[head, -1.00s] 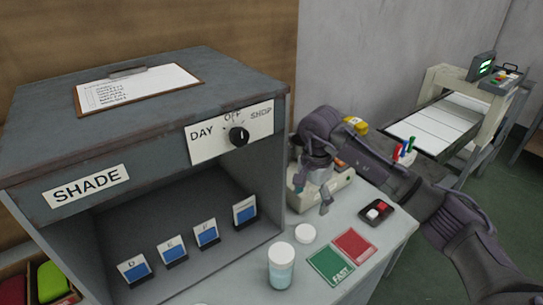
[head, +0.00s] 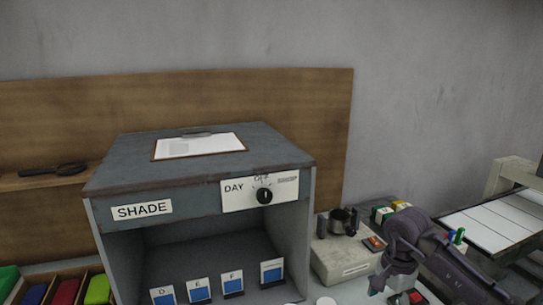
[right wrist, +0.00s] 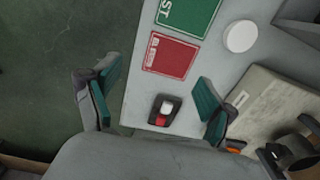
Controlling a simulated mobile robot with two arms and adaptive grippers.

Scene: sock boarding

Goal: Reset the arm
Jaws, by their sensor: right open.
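My right arm comes in from the lower right of the head view, and its gripper (head: 380,284) hangs over the bench, partly cut off by the bottom edge. In the right wrist view the right gripper (right wrist: 152,105) is open, with its two teal-padded fingers wide apart and nothing between them. A small black switch box (right wrist: 164,110) with a white and a red button lies on the bench below, seen between the fingers. My left gripper is not in view.
The grey SHADE booth (head: 200,185) stands at left centre, with a clipboard (head: 200,146) on top. A beige device (head: 345,262) stands beside the right arm. A red card (right wrist: 170,55), a green card (right wrist: 188,14) and a white lid (right wrist: 240,36) lie on the bench.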

